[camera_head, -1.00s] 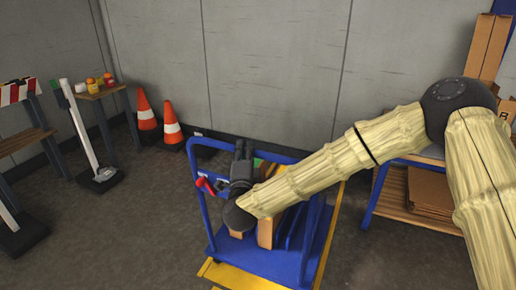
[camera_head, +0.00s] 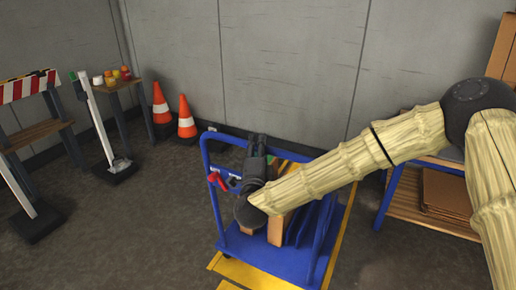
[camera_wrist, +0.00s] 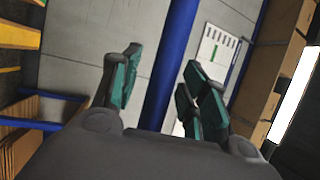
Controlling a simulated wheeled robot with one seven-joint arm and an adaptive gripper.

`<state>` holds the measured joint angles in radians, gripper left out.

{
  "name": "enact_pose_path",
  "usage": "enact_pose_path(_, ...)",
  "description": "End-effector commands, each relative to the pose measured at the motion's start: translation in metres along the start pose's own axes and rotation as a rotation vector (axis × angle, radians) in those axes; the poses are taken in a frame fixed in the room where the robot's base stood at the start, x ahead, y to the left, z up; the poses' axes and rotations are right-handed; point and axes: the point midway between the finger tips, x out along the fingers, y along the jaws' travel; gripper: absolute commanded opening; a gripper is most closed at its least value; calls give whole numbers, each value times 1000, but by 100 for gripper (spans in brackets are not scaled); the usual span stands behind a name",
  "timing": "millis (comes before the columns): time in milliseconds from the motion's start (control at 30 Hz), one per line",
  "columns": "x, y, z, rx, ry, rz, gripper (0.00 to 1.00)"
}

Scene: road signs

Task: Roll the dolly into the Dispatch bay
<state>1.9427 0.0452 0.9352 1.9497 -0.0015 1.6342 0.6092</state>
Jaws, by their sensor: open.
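Red and dark handles (camera_head: 218,181) show on the frame's near side. My gripper (camera_head: 258,142) is open at the frame's top rail, pointing away from me. In the wrist view a blue bar (camera_wrist: 170,75) runs between the spread teal-padded fingers of my gripper (camera_wrist: 160,80); whether it touches them I cannot tell. Yellow floor lines (camera_head: 230,270) run beside and in front of the dolly. No Dispatch label is readable.
Two orange cones (camera_head: 187,118) stand by the back wall. To the left are a small table with jars (camera_head: 122,84), a post on a black base (camera_head: 115,170) and a striped barrier (camera_head: 28,88). A blue-legged shelf with cardboard (camera_head: 440,205) stands right.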

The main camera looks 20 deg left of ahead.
Motion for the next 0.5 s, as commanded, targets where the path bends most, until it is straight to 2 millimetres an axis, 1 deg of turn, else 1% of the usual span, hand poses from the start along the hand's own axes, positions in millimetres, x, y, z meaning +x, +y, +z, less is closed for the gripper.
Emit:
enact_pose_path(167, -16, 0, 0, 0, -2, 2, 44)
enact_pose_path(500, -78, 1, 0, 0, -3, 3, 44)
